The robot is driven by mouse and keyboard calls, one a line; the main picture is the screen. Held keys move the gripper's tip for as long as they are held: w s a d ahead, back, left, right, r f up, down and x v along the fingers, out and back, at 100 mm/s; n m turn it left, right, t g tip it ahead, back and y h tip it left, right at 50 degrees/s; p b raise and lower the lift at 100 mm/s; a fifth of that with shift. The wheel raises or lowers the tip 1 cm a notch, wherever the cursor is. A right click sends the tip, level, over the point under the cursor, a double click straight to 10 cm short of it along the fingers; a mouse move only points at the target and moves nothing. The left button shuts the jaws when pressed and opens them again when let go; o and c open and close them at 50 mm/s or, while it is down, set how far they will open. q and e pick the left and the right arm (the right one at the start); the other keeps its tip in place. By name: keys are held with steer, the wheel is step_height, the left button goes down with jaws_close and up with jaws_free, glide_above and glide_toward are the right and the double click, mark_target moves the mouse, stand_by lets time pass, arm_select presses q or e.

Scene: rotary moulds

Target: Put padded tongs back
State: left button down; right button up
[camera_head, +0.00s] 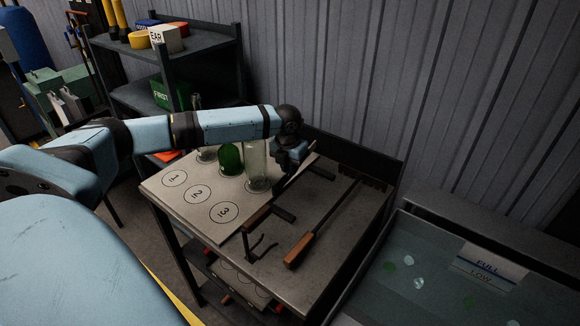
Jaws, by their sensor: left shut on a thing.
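My left gripper (290,158) is over the back half of the work table, pointing down behind the clear glass bottle. It is shut on a long, thin, dark tool, which appears to be the padded tongs (279,194). The tool slants from beside the gripper toward the table's front. Its ends and the fingertips are hard to make out, and I cannot tell whether it touches the table. My right gripper is not in view.
A wooden-handled tool (300,251) lies to the right, near a dark toothed rack (361,177). A clear bottle (257,170) and a green bottle (230,159) stand on the numbered plate (178,205). A small bent metal stand (262,247) is at the front. A water tank (420,263) is at right.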

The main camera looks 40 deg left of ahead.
arm_select(q)
steer(key=shift+f+b, duration=0.9)
steer(key=shift+f, duration=2.4)
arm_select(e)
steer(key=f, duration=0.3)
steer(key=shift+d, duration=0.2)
arm_select(q)
steer(key=shift+f, duration=0.55)
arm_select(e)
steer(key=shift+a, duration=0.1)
arm_select(q)
steer(key=c, duration=0.6)
jaws_free()
